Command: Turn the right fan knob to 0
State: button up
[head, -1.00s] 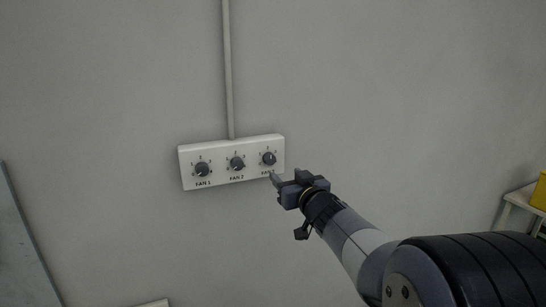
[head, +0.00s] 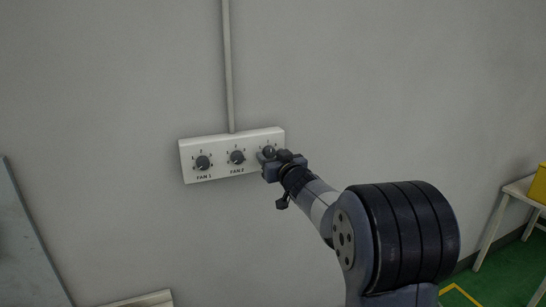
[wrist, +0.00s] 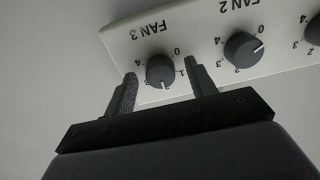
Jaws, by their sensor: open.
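A white panel (head: 220,174) on the wall carries three dark round knobs. The right knob, FAN 3 (wrist: 160,70), has its white pointer aimed down in the upside-down wrist view, past the 1 and away from the 0. My gripper (wrist: 161,68) is open, with one finger on each side of this knob. Small gaps seem to show between fingers and knob; contact cannot be told. In the head view my gripper (head: 268,158) covers the FAN 3 label and partly hides the knob.
The FAN 2 knob (head: 237,158) sits close to the left of my gripper, and the FAN 1 knob (head: 203,163) is farther left. A conduit (head: 229,70) runs up from the panel. A small table (head: 508,205) with a yellow object stands at far right.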

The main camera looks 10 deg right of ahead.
jog(key=c, duration=1)
jog(key=shift+o, duration=0.2)
jog(key=shift+n, duration=0.3)
